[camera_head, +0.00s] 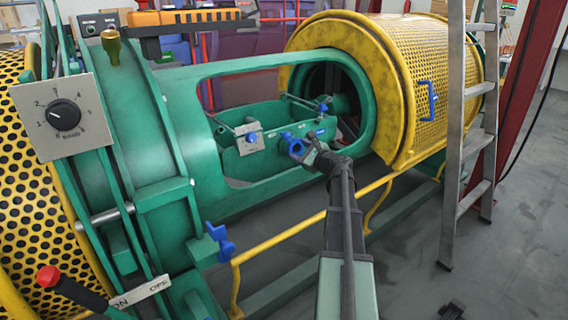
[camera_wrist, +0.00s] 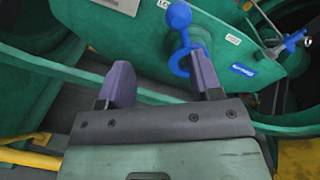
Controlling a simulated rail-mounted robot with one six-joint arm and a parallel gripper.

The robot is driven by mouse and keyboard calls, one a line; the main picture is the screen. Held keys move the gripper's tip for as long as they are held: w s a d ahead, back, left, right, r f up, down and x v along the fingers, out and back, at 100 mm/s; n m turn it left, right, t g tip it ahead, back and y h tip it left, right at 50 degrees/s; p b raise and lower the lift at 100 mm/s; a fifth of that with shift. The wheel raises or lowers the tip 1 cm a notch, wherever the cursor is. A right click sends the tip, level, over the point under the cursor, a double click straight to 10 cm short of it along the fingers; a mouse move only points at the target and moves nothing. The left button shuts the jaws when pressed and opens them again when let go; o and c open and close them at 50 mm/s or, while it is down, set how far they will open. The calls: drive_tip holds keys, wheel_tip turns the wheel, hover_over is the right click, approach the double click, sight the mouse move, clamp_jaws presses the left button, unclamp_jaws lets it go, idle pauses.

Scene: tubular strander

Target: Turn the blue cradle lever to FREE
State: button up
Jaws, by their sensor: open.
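The blue cradle lever (camera_head: 288,139) is on the green cradle panel inside the machine's window. In the wrist view the lever (camera_wrist: 179,17) has a ball knob at the top, a short stem and a ring-shaped hub. It points up, tilted slightly left, towards a partly cut-off white label starting "LO". A second small white label (camera_wrist: 233,39) lies to the right of the hub; its text is too small to read. My gripper (camera_wrist: 162,80) is open and empty. Its right finger overlaps the hub's lower right edge; contact cannot be told. The left finger is well clear.
The green window rim (camera_head: 225,72) surrounds the cradle. A yellow rail (camera_head: 285,233) runs along the front below my arm. A yellow mesh guard (camera_head: 430,60) and a ladder (camera_head: 466,130) stand to the right. A dial plate (camera_head: 65,115) and red-knobbed lever (camera_head: 49,277) are at left.

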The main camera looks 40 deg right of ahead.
sight(284, 134)
drive_tip(key=w+m, duration=0.1)
drive_tip(key=w, duration=0.2)
drive_tip(key=w+r+m, duration=0.1)
drive_tip(key=w, duration=0.3)
drive_tip(key=w+d+r+m+h, duration=0.1)
drive_tip(key=w, duration=0.3)
drive_tip(key=shift+d+m+t, duration=0.1)
drive_tip(key=shift+m+t, duration=0.3)
drive_tip(key=shift+s, duration=0.1)
drive_tip(key=shift+c, duration=0.4)
clamp_jaws()
